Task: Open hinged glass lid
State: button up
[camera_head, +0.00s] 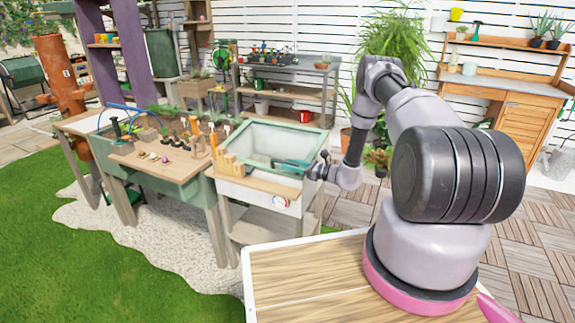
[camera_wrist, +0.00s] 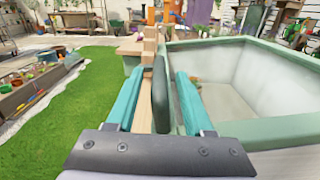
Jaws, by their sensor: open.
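The glass lid (camera_head: 272,143) has a green frame and tops a pale box in the middle of the head view. Its light green frame (camera_wrist: 275,131) fills the right of the wrist view, with pale inner walls showing. Whether the pane is raised at all, I cannot tell. My gripper (camera_head: 291,163) has teal fingers and is at the lid's near right part. In the wrist view my gripper (camera_wrist: 158,85) is open, with its fingers on either side of a dark green upright piece (camera_wrist: 160,92), which looks like the lid's handle. Contact with it is not clear.
A wooden ledge (camera_head: 262,187) with upright wooden blocks (camera_head: 232,167) runs along the box's front. A green planter table (camera_head: 175,187) with pots and tools adjoins it on the left. Shelves (camera_head: 290,92) stand behind. Grass (camera_head: 90,260) lies open at the front left.

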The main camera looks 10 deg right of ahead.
jog(key=shift+w+a, duration=0.35)
jog(key=shift+a, duration=0.2)
grip_shut()
dwell(1.1)
